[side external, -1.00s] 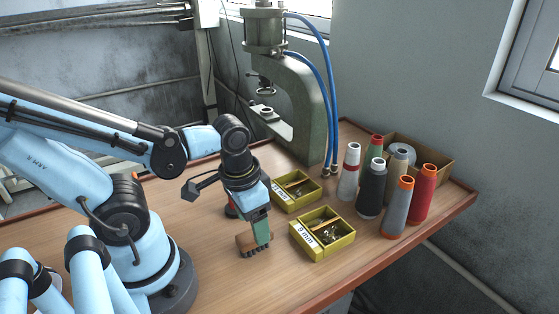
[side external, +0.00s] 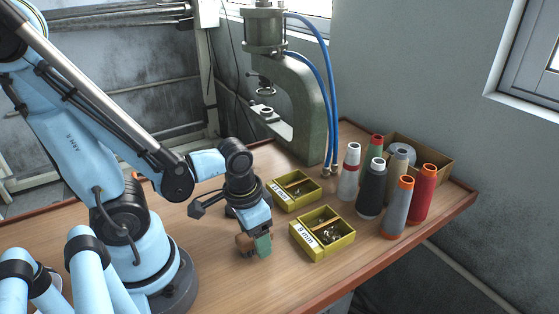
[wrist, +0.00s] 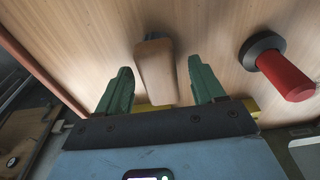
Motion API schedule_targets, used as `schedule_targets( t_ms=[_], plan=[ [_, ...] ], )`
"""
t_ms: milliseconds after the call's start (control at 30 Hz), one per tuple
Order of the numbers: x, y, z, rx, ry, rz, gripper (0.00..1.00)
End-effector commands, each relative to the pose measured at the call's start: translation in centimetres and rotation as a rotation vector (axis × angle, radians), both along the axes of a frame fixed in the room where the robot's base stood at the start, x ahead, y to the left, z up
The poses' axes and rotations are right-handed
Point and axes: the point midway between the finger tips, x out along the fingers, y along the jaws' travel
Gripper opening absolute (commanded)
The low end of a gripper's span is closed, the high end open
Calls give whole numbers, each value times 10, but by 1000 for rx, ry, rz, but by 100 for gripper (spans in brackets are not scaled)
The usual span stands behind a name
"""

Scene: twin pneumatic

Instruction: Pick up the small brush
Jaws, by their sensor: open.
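The small brush (side external: 245,241) is a brown wooden block with a dark end, resting on the wooden table. In the side view my gripper (side external: 262,247) is low at the brush, and its green finger hides part of it. In the wrist view the brush (wrist: 155,72) lies between the two spread green fingers of my gripper (wrist: 161,82). A gap shows on each side of it there, so the fingers are open and not clamped on it.
A red-handled tool with a black base (wrist: 285,75) stands to the right in the wrist view. Two yellow boxes (side external: 341,250) lie right of my gripper in the side view. Several thread spools (side external: 371,190) and a green press (side external: 305,100) stand beyond.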

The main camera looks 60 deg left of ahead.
Motion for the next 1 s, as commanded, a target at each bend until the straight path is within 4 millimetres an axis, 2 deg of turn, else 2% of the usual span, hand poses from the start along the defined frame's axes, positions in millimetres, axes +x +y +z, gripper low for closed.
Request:
schedule_targets(
  t_ms=[33, 400, 467, 1000],
  plan=[
    [0, 0, 0, 0, 0, 0, 68],
    [0, 0, 0, 0, 0, 0, 11],
    [0, 0, 0, 0, 0, 0, 5],
    [0, 0, 9, 0, 0, 0, 4]
  ],
)
